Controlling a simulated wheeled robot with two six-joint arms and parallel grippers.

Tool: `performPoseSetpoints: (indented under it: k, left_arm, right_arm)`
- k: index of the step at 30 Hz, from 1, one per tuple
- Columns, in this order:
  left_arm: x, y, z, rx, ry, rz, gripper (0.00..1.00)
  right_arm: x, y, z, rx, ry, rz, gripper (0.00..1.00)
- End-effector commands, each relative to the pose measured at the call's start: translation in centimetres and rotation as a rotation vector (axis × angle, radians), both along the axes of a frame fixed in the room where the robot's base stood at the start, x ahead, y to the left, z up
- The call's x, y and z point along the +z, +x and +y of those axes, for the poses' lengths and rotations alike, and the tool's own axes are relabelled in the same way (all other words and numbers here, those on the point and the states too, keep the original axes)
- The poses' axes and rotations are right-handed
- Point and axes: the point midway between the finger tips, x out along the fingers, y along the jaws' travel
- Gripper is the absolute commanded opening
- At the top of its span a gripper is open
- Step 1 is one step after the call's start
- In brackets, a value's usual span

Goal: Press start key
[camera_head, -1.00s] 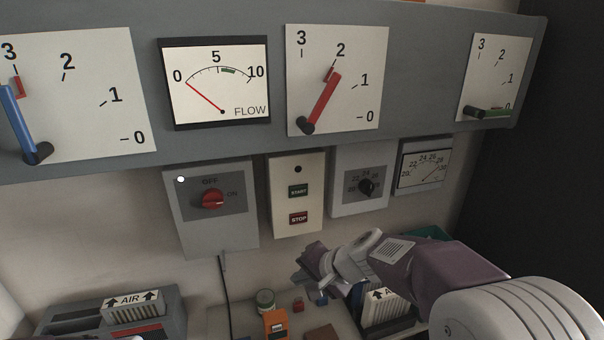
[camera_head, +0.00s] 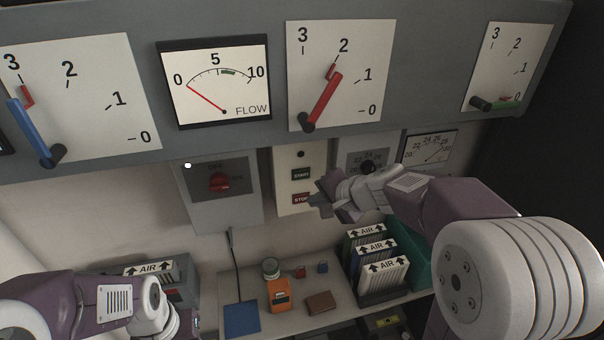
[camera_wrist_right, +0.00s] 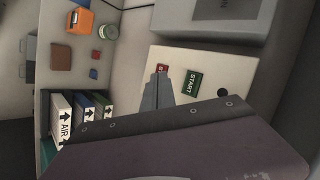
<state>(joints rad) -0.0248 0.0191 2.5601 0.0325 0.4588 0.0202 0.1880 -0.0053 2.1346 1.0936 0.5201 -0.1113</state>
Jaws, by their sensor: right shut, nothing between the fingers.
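The green START key (camera_head: 301,175) is on a pale panel (camera_head: 287,208) below the red dial gauge in the head view, above the red STOP key (camera_head: 300,198). In the right wrist view the START key (camera_wrist_right: 194,84) is in plain sight, and the STOP key (camera_wrist_right: 162,68) is partly hidden by my fingers. My right gripper (camera_head: 318,198) is shut and empty, in front of the panel near the STOP key; the wrist view shows its fingertips (camera_wrist_right: 158,80) between the keys' sides. I cannot tell whether they touch the panel. My left arm is low at the left; its fingers are out of view.
A switch box with a red knob (camera_head: 220,182) hangs left of the panel, a dial box (camera_head: 367,155) right. Below, a shelf holds an orange device (camera_head: 279,295), a brown wallet-like object (camera_head: 320,303), a jar (camera_head: 270,268) and AIR filters (camera_head: 385,277).

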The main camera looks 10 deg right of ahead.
Motion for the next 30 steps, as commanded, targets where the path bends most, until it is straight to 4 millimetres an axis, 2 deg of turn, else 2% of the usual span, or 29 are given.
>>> performPoseSetpoints:
  k: [9, 15, 21, 30]
  left_arm:
    - [2.3, 0.0, 0.0, 0.000, 0.000, 0.000, 0.36]
    - [2.6, 0.0, 0.0, 0.000, 0.000, 0.000, 0.36]
    - [2.7, 0.0, 0.0, 0.000, 0.000, 0.000, 0.36]
    - [2.7, 0.0, 0.0, 0.000, 0.000, 0.000, 0.36]
  right_arm:
    - [0.3, 4.7, 0.2, 0.001, 0.001, 0.003, 0.00]
    - [0.1, 6.8, 0.3, 0.001, 0.000, 0.000, 0.00]
    - [0.0, 7.5, 0.3, 0.001, -0.001, 0.000, 0.00]
    - [0.0, 7.5, 0.3, 0.001, -0.001, 0.000, 0.00]
